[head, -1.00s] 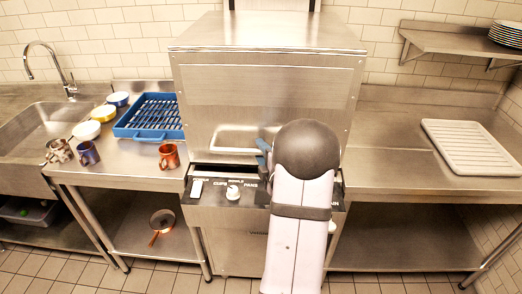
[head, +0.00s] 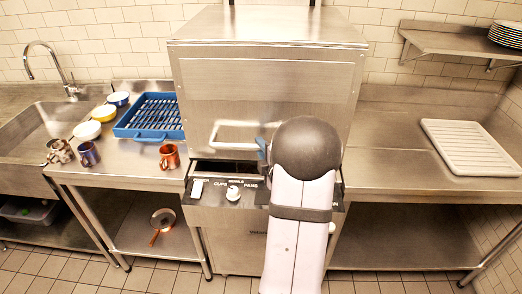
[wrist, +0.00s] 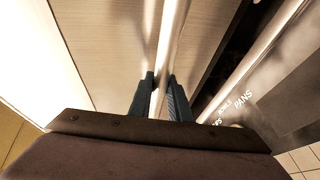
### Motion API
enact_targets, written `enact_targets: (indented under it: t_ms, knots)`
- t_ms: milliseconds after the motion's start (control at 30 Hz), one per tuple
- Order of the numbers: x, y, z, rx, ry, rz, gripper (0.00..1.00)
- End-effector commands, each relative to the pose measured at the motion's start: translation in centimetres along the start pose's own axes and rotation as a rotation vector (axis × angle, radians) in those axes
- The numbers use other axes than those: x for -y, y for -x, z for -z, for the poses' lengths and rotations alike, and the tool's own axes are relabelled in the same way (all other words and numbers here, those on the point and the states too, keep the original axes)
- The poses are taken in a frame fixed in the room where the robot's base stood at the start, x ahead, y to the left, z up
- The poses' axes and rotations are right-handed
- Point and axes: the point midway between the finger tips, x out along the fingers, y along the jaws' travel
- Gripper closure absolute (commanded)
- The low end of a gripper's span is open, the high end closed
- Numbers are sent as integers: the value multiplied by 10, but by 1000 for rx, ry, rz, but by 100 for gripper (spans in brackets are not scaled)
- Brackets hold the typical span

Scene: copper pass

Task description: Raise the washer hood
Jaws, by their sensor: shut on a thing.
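The washer hood (head: 266,80) is a large steel box in the middle of the head view. Its bar handle (head: 240,123) runs across the lower front. A dark gap shows between the hood's lower edge and the control panel (head: 228,190). My gripper (head: 264,148) is at the right end of the handle, partly hidden behind my own arm. In the wrist view my gripper (wrist: 159,90) has its two dark fingers on either side of the shiny handle bar (wrist: 169,40), shut on it. The panel lettering shows at the right there.
Left of the washer, a steel table holds a blue rack (head: 150,117), several bowls and several mugs, with a copper mug (head: 169,156) near the washer. A white ribbed tray (head: 470,147) lies on the right counter, otherwise clear. A shelf (head: 455,38) with plates hangs above.

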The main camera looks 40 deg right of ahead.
Motion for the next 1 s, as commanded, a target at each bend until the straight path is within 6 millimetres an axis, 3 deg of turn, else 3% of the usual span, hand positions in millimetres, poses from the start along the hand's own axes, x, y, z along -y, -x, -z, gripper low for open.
enact_targets:
  t_ms: [33, 167, 600, 800, 1000]
  knots:
    - [-31, 2, 1, -2, 11, -33, 100]
    - [-72, 10, 4, -2, 12, -38, 100]
    - [-228, 42, 18, -5, 12, -37, 100]
    - [-288, 55, 23, -6, 10, -35, 100]
    - [-329, 63, 27, -6, 9, -31, 100]
